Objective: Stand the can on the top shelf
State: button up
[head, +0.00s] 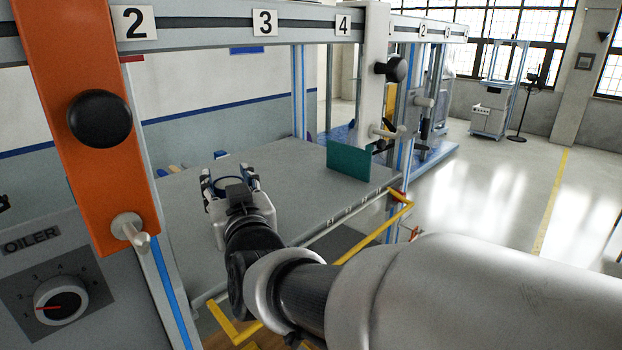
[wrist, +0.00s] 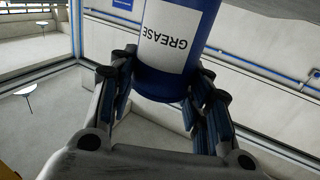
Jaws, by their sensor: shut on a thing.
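The can (wrist: 166,82) is blue with a white label reading GREASE, which appears upside down in the wrist view. My gripper (wrist: 163,72) is shut on it, with fingers on both sides. In the head view my gripper (head: 231,178) is above or over the left part of a wide grey shelf surface (head: 300,195); a little of the blue can (head: 232,182) shows between the fingers. Whether the can touches the surface cannot be told.
A teal block (head: 348,160) stands near the right edge of the shelf. An orange post (head: 75,110) with a black knob is at left, and a grey post (head: 372,75) is past the block. A yellow rail (head: 375,235) runs along the front. The shelf's middle is clear.

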jog(key=shift+f, duration=0.1)
jog(key=o, duration=1.3)
jog(key=shift+r, duration=0.2)
jog(key=b+v, duration=0.2)
jog(key=v, duration=1)
jog(key=shift+f, duration=0.1)
